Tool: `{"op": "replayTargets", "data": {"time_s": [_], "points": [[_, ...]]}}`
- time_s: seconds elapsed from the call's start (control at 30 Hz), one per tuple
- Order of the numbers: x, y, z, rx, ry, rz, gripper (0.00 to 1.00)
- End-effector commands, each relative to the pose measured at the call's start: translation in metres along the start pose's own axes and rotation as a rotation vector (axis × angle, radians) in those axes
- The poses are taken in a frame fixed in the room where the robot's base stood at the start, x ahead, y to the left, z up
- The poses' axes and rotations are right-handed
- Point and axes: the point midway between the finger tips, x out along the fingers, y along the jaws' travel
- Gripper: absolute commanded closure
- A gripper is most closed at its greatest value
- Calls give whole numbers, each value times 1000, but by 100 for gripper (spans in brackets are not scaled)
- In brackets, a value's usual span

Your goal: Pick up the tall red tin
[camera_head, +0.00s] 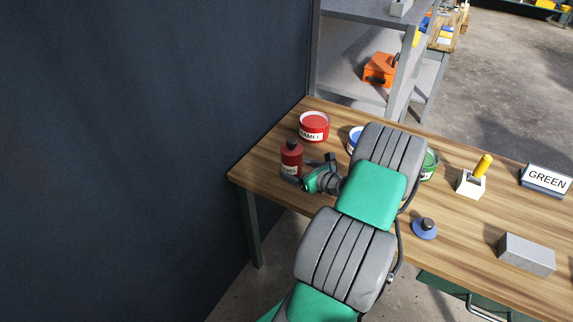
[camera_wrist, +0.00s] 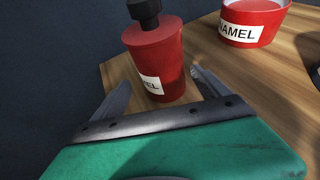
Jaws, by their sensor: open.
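The tall red tin (camera_head: 291,158) stands upright near the left end of the wooden table, with a dark cap on top and a white label. It also shows in the wrist view (camera_wrist: 156,62), where the label is partly cut off. My gripper (camera_head: 306,172) is open beside the tin. In the wrist view my gripper (camera_wrist: 160,95) has one finger to the left of the tin's lower part and one to its right. I cannot tell whether either finger touches it.
A wide red tin (camera_head: 314,127) stands behind the tall one on the table (camera_head: 450,215). A blue tin (camera_head: 355,139) and a green tin (camera_head: 430,165) are partly hidden by my arm. A dark wall (camera_head: 150,120) borders the table's left end. A grey block (camera_head: 527,254) lies farther right.

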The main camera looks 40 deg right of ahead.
Motion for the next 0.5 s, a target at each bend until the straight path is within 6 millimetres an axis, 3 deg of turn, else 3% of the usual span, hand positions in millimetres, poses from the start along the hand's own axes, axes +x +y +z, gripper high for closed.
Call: {"op": "replayTargets", "data": {"time_s": [0.27,0.5], "points": [[44,-2,1,-1,1,-4,14],[48,-2,0,-1,2,-6,14]]}}
